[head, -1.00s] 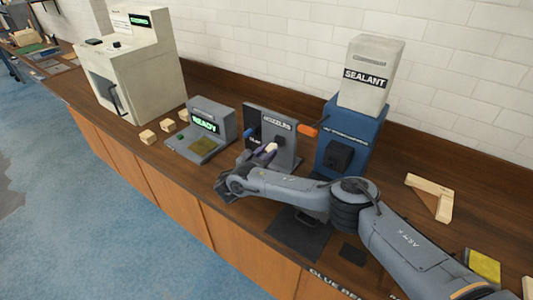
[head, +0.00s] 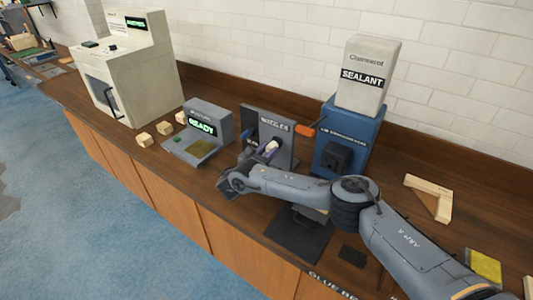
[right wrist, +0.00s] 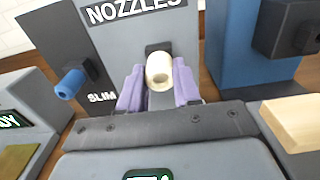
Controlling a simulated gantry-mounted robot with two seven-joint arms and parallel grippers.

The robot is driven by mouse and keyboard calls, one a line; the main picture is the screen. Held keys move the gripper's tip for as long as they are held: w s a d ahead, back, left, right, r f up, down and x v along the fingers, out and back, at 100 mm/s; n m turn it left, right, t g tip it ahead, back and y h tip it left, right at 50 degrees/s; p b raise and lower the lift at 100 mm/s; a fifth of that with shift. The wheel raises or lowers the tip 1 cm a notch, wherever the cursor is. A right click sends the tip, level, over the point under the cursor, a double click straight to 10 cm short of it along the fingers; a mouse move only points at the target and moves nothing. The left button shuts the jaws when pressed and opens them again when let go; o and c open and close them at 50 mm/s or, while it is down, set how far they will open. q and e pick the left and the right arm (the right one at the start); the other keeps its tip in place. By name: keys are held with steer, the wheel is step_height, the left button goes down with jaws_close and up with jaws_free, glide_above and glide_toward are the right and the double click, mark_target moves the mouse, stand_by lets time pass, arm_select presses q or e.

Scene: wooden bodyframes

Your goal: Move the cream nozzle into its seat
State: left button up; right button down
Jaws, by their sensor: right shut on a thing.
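The cream nozzle (right wrist: 159,73) is held between the purple fingers of my right gripper (right wrist: 160,90), which are shut on it. It also shows in the head view (head: 271,147), in front of the grey nozzle rack (head: 283,150) labelled NOZZLES. In the right wrist view a dark socket (right wrist: 157,47) on the rack face (right wrist: 125,45) lies directly behind the nozzle and is partly hidden by it. I cannot tell whether nozzle and socket touch. A blue nozzle (right wrist: 70,83) sticks out of the rack's SLIM place, left of the gripper. My left gripper is not in view.
The blue sealant dispenser (head: 345,125) stands right of the rack, with an orange piece (head: 305,130) between. The grey READY console (head: 200,135) stands left. A wooden block (right wrist: 293,122) is close right of my wrist. A dark mat (head: 297,240) lies under my arm.

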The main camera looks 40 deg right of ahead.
steer(key=shift+d, duration=0.2)
steer(key=c, duration=0.7)
jaws_free()
steer(key=shift+a, duration=0.1)
steer(key=shift+s+a, duration=0.1)
steer(key=shift+a, duration=0.4)
steer(key=p+v, duration=0.1)
steer(key=v, duration=0.8)
steer(key=shift+s+a+r, duration=0.1)
steer(key=shift+s+a, duration=0.05)
steer(key=shift+a, duration=0.15)
